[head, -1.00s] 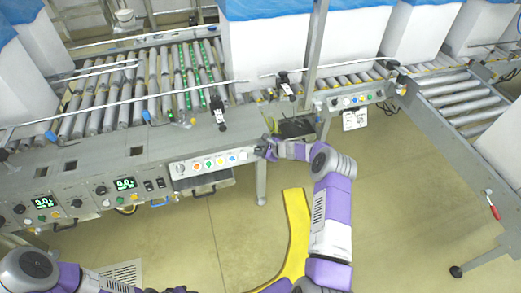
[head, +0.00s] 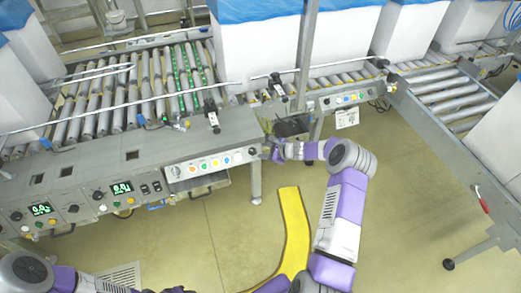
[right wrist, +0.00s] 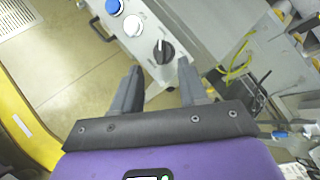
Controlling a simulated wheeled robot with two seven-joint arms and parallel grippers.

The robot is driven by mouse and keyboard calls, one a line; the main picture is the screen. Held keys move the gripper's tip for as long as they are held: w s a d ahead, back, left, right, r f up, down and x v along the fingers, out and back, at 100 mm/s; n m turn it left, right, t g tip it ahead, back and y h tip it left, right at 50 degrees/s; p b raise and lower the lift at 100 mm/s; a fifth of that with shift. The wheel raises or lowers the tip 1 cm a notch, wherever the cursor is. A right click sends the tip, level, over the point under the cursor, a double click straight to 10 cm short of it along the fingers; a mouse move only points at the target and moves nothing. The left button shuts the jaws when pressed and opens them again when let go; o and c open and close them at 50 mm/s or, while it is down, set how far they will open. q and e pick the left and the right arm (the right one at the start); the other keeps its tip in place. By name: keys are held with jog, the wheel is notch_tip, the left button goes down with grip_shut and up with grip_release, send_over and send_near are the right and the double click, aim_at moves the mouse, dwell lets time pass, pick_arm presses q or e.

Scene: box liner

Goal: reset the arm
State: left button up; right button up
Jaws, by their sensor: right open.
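My right gripper (head: 276,149) is beside the right end of the button panel (head: 211,162) in the head view. In the right wrist view its two dark fingers (right wrist: 159,88) are apart with nothing between them. Just beyond the fingertips is a black rotary knob (right wrist: 163,50) on the panel, with a white button (right wrist: 133,26) and a blue button (right wrist: 113,6) beside it. The fingers appear clear of the knob. Part of my left arm (head: 28,272) shows at the lower left of the head view; its gripper is out of the picture.
Roller conveyors (head: 140,95) run behind the panel, with large white boxes (head: 255,50) lined in blue. Another conveyor (head: 450,100) stands at the right. A yellow curved floor strip (head: 290,235) lies below my right arm. The floor between the conveyors is open.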

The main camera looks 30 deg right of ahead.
jog(key=shift+s, duration=0.1)
dwell(0.4)
jog(key=s+a+f+n+g+p, duration=0.1)
jog(key=s+a+f+n+g, duration=0.2)
jog(key=a, duration=0.4)
jog(key=s+a+f+n+g+p, duration=0.1)
jog(key=s+a+f+n+g, duration=0.1)
jog(key=s+a+n, duration=0.3)
jog(key=s+a+f+n+g, duration=0.25)
jog(key=s+a, duration=0.25)
jog(key=a, duration=0.3)
jog(key=s+a+r+n+g+p, duration=0.1)
jog(key=s+a+n, duration=0.5)
jog(key=s, duration=0.4)
jog(key=s+a+r+n+g+p, duration=0.1)
jog(key=s+a+r+n, duration=0.1)
jog(key=s+a+n, duration=0.4)
jog(key=s, duration=0.3)
jog(key=shift+s+p, duration=0.4)
